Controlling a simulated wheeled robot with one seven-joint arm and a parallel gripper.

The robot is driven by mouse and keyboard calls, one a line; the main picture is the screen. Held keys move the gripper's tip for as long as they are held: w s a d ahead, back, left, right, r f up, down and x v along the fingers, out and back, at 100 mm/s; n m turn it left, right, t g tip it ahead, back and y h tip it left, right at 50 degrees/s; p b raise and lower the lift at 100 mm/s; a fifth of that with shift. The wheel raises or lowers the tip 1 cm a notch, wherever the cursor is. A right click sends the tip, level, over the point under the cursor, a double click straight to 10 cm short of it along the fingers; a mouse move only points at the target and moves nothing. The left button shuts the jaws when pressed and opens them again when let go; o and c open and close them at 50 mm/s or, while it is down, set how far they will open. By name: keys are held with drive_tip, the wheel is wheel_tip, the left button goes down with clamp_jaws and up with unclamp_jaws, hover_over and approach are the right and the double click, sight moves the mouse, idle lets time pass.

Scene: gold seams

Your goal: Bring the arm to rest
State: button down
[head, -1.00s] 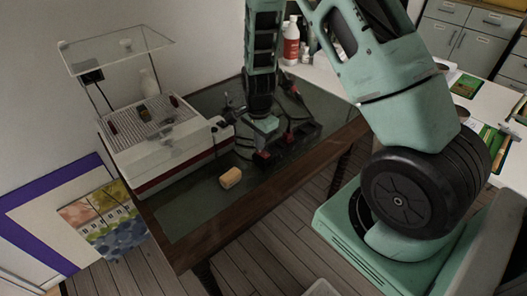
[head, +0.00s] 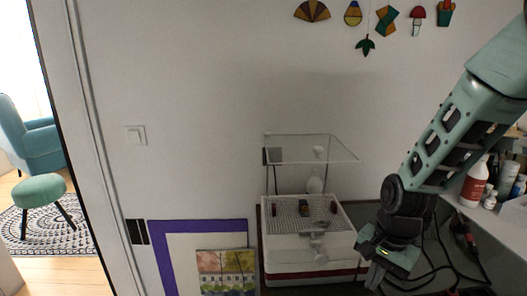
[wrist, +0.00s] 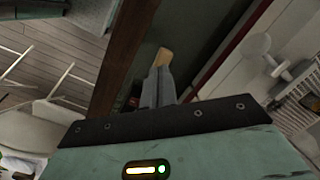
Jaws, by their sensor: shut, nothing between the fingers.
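My gripper (head: 376,272) is at the lower right of the head view, in front of the right side of the white machine. Its fingers point down and are together with nothing between them. In the wrist view the closed fingers of my gripper (wrist: 158,88) show above the dark mount. My green arm comes in from the right edge of the head view and bends at a black joint. A tan block (wrist: 163,57) lies on the dark table beyond the fingertips in the wrist view; they look apart, but the gap is hard to judge.
The white machine (head: 305,243) has a grid top and a clear raised shield (head: 310,149). A red-labelled bottle (head: 474,183) stands on the right-hand surface, near black cables (head: 443,262). A purple-framed board (head: 198,226) leans on the wall. A teal stool (head: 40,190) stands at far left.

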drive_tip(key=s+a+r+n, duration=0.5)
drive_tip(key=s+n, duration=0.3)
drive_tip(key=s, duration=0.2)
drive_tip(key=s+a+r+n, duration=0.5)
drive_tip(key=s+n, duration=0.3)
drive_tip(key=s, duration=0.2)
drive_tip(key=shift+r+n+h, duration=0.4)
drive_tip(key=shift+r, duration=0.1)
